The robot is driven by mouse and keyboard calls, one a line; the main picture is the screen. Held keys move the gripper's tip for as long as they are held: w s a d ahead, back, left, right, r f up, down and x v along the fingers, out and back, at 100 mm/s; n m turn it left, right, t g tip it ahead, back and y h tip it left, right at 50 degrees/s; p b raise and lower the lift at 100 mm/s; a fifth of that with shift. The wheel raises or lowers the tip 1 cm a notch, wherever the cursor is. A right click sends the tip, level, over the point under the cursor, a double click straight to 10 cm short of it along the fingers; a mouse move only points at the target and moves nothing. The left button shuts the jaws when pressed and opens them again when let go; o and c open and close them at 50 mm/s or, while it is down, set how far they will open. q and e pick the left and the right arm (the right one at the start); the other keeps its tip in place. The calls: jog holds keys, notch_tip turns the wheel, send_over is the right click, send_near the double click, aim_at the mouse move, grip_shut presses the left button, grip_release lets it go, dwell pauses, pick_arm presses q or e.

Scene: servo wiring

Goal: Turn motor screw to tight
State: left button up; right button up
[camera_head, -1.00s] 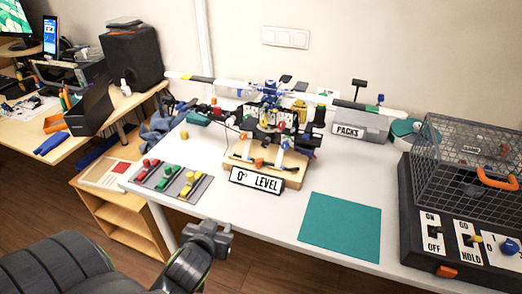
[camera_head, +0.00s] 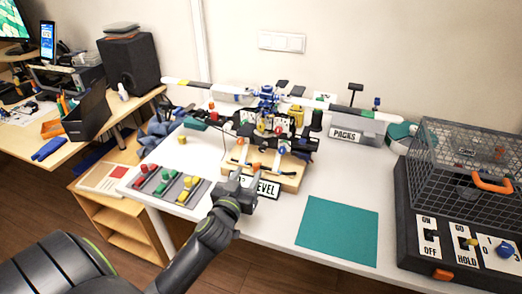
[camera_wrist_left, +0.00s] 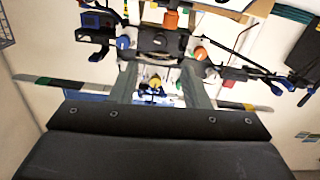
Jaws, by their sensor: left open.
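A model helicopter rig (camera_head: 266,120) with a blue rotor hub stands on a wooden base (camera_head: 287,183) on the white table. Blue, orange and red knobs sit along its front; I cannot tell which one is the motor screw. My left gripper (camera_head: 238,184) is in front of the base and hides part of the LEVEL sign (camera_head: 268,189). In the left wrist view, the open fingers (camera_wrist_left: 158,78) point at the rig with nothing held between them. A blue knob (camera_wrist_left: 123,42) and an orange-red knob (camera_wrist_left: 200,54) show beyond them. My right gripper is out of view.
A grey tray (camera_head: 168,197) with red, green and yellow clips lies left of the gripper. A teal mat (camera_head: 338,230) lies to the right. A wire cage (camera_head: 465,150) and switch panel (camera_head: 440,255) stand far right. A PACKS box (camera_head: 358,135) is behind.

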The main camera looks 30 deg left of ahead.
aim_at(262, 150)
pick_arm(q)
jog(key=p+x, duration=0.1)
jog(key=x, duration=1)
jog(key=shift+w+a, duration=0.2)
jog(key=shift+w, duration=0.1)
grip_shut()
